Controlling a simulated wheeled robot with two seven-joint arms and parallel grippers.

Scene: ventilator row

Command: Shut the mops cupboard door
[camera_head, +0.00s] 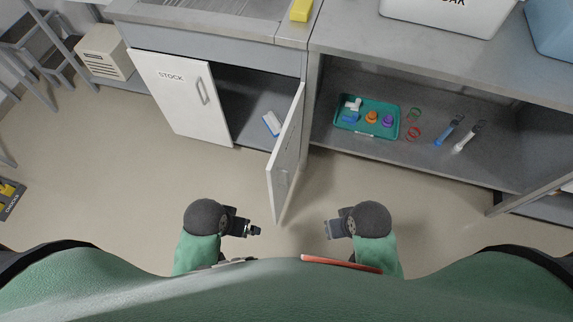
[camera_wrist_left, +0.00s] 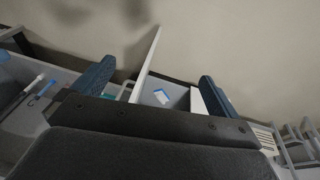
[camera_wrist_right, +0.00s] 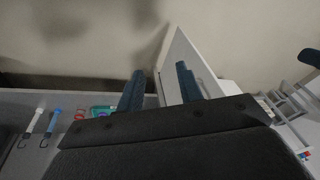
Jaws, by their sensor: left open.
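A white cupboard door (camera_head: 287,155) stands swung open under the counter, its free edge toward me; I cannot read a label on it. It also shows in the left wrist view (camera_wrist_left: 146,62) and the right wrist view (camera_wrist_right: 190,62). The open compartment (camera_head: 245,100) holds a blue and white item (camera_head: 271,124). My left gripper (camera_head: 257,231) is open and empty, left of the door's free edge and nearer me. My right gripper (camera_head: 330,229) is open and empty, to the right of the door. Neither appears to touch the door.
A door marked STOCK (camera_head: 181,95) is shut on the left. On the right, an open shelf (camera_head: 350,146) holds a green tray (camera_head: 394,132), rings and pen-like tools. The floor around the open door is clear.

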